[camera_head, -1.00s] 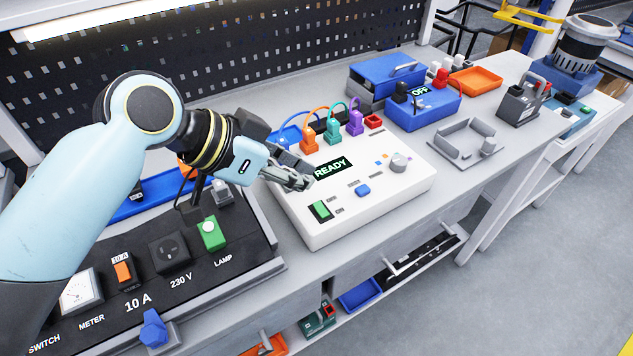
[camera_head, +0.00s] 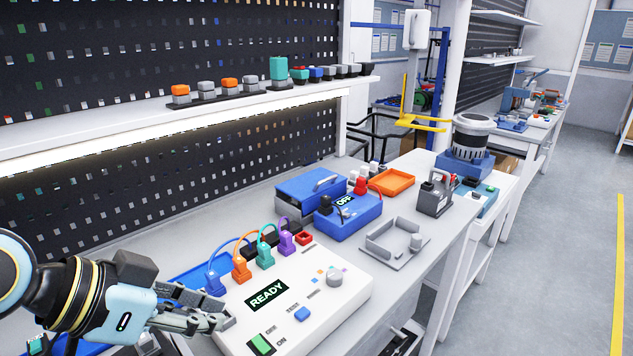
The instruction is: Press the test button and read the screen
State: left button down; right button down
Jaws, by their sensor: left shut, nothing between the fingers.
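The white tester box (camera_head: 345,299) sits on the bench, with colored plugs along its back edge. Its dark screen (camera_head: 267,294) reads READY in pale green letters. The blue button (camera_head: 302,314) beside the TEST label is on its top, right of the screen and below it in the picture. A green switch (camera_head: 261,344) is near the front, by the words OFF and ON. My left gripper (camera_head: 222,318) is shut and empty, its fingertips at the left part of the box, short of the screen and apart from the blue button. My right gripper is not in view.
A grey knob (camera_head: 335,276) stands up on the box. Behind are a blue unit (camera_head: 348,216) with a display reading OFF, an orange tray (camera_head: 391,182) and a grey fixture (camera_head: 385,246). A shelf (camera_head: 150,125) with small parts runs above.

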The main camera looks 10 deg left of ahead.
aim_at(302, 314)
jog(key=k, duration=1)
